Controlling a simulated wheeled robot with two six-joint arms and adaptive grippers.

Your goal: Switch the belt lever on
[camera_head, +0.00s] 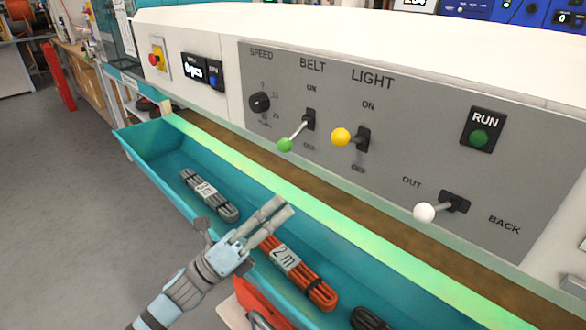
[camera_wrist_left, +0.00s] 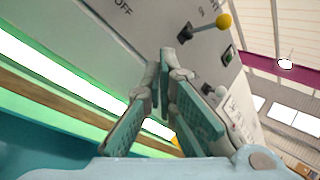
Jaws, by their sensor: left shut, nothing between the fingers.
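The belt lever (camera_head: 300,133) is on the grey control panel (camera_head: 405,120) under the word BELT. Its green knob (camera_head: 285,145) hangs down to the left, toward the OFF mark. My left gripper (camera_head: 280,207) is shut and empty, below the green knob and apart from it, over the teal trough. In the left wrist view its fingers (camera_wrist_left: 164,62) are together in front of the panel. The green knob cannot be made out there. My right gripper is not in view.
The light lever with a yellow knob (camera_head: 341,137) is just right of the belt lever. A speed dial (camera_head: 260,102) is to its left. A white-knobbed lever (camera_head: 425,213) and a RUN button (camera_head: 479,138) are further right. The teal trough (camera_head: 150,150) holds cable bundles.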

